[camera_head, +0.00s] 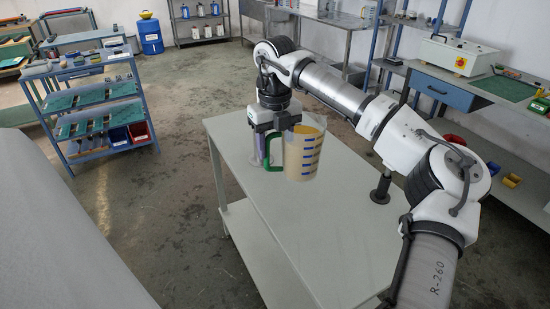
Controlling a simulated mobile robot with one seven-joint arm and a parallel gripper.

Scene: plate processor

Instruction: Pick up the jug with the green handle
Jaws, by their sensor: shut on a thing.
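The jug with the green handle (303,153) is a clear measuring jug with blue marks and yellowish contents. It is upright over the far part of the grey table (330,222). Its green handle (273,152) is on its left side. My gripper (272,129) is at the top of the handle, shut on it, pointing down. The fingertips are partly hidden by the handle and jug. I cannot tell for sure whether the jug's base touches the table. Another clear container (258,150) is partly hidden behind the handle.
A dark cylindrical object (381,188) stands at the table's right edge. A blue shelf cart (98,110) with green boards and bins stands at left. A workbench with a white control box (455,55) is at right. The table's near half is clear.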

